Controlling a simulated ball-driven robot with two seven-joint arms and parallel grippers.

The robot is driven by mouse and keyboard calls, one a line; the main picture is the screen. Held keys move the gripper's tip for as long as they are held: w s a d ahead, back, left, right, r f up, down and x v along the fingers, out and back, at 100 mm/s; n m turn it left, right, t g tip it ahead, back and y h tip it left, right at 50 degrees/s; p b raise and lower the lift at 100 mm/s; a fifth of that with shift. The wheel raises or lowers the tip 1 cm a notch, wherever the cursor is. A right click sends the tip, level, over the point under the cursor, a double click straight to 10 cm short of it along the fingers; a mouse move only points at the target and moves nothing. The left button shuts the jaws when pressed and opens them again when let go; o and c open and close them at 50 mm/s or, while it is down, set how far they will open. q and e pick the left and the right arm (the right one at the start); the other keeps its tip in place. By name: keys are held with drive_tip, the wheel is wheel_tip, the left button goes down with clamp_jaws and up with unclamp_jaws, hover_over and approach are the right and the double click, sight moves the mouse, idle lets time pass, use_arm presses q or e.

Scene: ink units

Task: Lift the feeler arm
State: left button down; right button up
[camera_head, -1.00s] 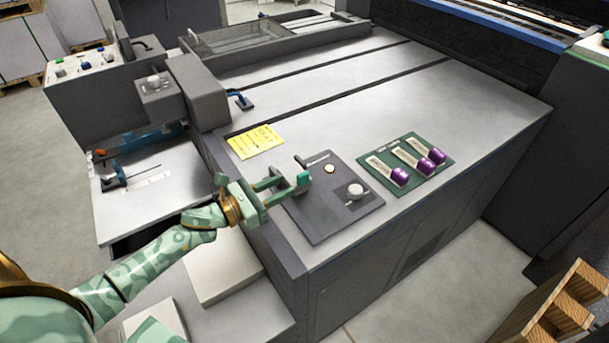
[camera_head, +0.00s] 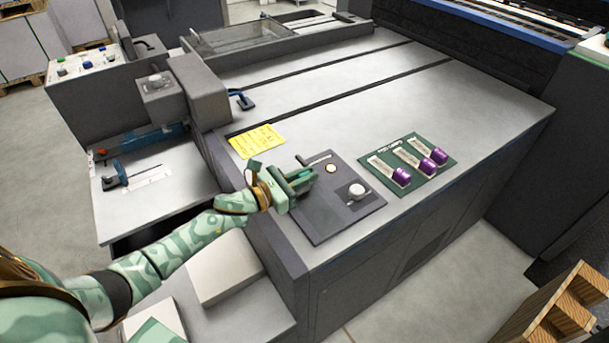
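A dark control panel (camera_head: 327,213) lies on the near left corner of the grey machine top. It bears a pale slot (camera_head: 319,159), a small round button (camera_head: 331,169) and a light round knob (camera_head: 357,190). A small dark lever-like piece (camera_head: 301,160) stands at the slot's left end; I cannot tell whether it is the feeler arm. My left gripper (camera_head: 302,180) is over the panel's left edge, just in front of this piece. Its fingers hide what lies between them, so I cannot tell whether they hold anything. My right gripper is not in view.
A yellow note (camera_head: 257,141) lies behind the gripper. A green card (camera_head: 438,174) with several purple-ended pieces lies right of the panel. A grey machine head (camera_head: 201,91) rises at the left. The machine top's middle is clear. A wooden pallet (camera_head: 560,315) stands at lower right.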

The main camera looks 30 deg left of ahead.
sight(292, 169)
use_arm(q)
drive_tip(key=shift+w+a+r+n+p, duration=0.2)
drive_tip(key=shift+a+r+n+p, duration=0.15)
drive_tip(key=shift+r+n, duration=0.4)
drive_tip(key=shift+w+a+r+n+p, duration=0.2)
drive_tip(key=shift+a+r+n+p, duration=0.15)
drive_tip(key=shift+n, duration=0.7)
drive_tip(key=n, duration=0.1)
drive_tip(key=a+r+n, duration=0.1)
drive_tip(key=shift+w+a+r+n, duration=0.2)
drive_tip(key=shift+w+n, duration=0.2)
drive_tip(key=shift+w+a+r+n+p, duration=0.15)
drive_tip(key=shift+a+n, duration=0.15)
drive_tip(key=shift+n, duration=0.15)
drive_tip(key=shift+w+a+r+n+p, duration=0.15)
drive_tip(key=shift+a+n, duration=0.1)
drive_tip(key=shift+n, duration=0.2)
drive_tip(key=shift+w+a+r+n, duration=0.1)
drive_tip(key=shift+w+a+n, duration=0.35)
drive_tip(key=shift+n, duration=0.45)
drive_tip(key=a+n, duration=0.2)
drive_tip(key=shift+w+n, duration=0.3)
drive_tip(key=shift+w, duration=0.05)
drive_tip(key=shift+w+a+n+b, duration=0.5)
drive_tip(key=shift+a+n+b, duration=0.35)
drive_tip(key=shift+n, duration=0.15)
drive_tip(key=shift+w+a, duration=0.1)
drive_tip(key=shift+a, duration=0.1)
